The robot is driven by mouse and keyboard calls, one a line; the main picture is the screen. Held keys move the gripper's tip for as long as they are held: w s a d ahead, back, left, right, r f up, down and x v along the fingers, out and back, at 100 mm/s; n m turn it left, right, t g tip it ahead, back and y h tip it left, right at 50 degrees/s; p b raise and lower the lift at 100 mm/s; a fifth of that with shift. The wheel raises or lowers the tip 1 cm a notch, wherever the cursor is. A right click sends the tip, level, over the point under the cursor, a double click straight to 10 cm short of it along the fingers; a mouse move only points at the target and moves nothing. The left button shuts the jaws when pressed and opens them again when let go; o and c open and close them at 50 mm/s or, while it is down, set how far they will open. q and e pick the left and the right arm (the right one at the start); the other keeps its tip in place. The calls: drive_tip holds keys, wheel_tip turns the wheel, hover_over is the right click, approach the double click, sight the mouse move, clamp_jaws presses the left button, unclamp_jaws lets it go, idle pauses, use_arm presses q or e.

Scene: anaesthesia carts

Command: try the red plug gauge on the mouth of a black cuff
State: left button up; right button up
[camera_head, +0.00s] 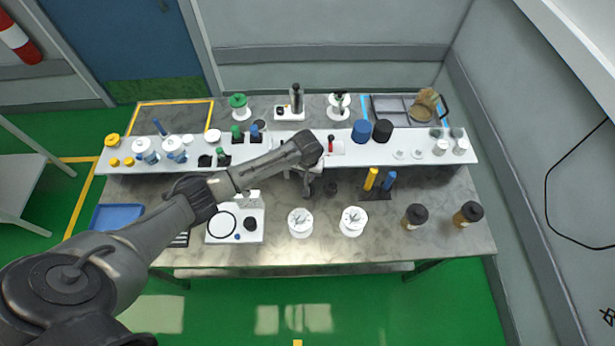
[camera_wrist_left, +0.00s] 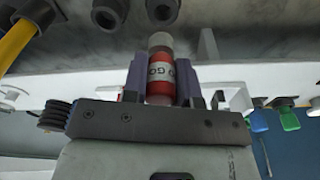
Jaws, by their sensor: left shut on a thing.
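The red plug gauge (camera_wrist_left: 160,77) is in the left wrist view, with a white band with lettering and a pale metal end pointing away from the jaws. My left gripper (camera_wrist_left: 161,82) is shut around it. In the head view my left gripper (camera_head: 306,186) is over the middle of the bench, just in front of the white shelf, and the gauge cannot be made out there. Two black cuffs (camera_wrist_left: 108,14) (camera_wrist_left: 162,11) with round open mouths are at the top of the wrist view, beyond the gauge tip. One dark cuff (camera_head: 331,188) shows right of the gripper. My right gripper is out of view.
A yellow cylinder (camera_head: 371,178) and a blue one (camera_head: 389,180) stand right of the gripper. Two white round canisters (camera_head: 300,223) (camera_head: 353,221) stand in front. The white shelf (camera_head: 290,152) with several items runs behind.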

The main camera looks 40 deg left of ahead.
use_arm(q)
drive_tip(key=shift+w+a+r, duration=0.1)
drive_tip(key=shift+w+a, duration=0.05)
drive_tip(key=shift+a, duration=0.05)
drive_tip(key=shift+m, duration=0.3)
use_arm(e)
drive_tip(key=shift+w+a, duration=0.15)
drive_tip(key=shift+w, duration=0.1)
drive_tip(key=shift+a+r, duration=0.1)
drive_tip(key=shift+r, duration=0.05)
use_arm(q)
drive_tip(key=shift+r+p, duration=0.1)
drive_tip(key=shift+p, duration=0.45)
drive_tip(key=shift+f+b, duration=1.3)
drive_tip(key=shift+f, duration=1.25)
drive_tip(key=shift+d+f, duration=0.1)
drive_tip(key=shift+f, duration=0.4)
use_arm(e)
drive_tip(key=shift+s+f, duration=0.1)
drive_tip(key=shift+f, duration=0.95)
use_arm(q)
drive_tip(key=shift+f, duration=0.1)
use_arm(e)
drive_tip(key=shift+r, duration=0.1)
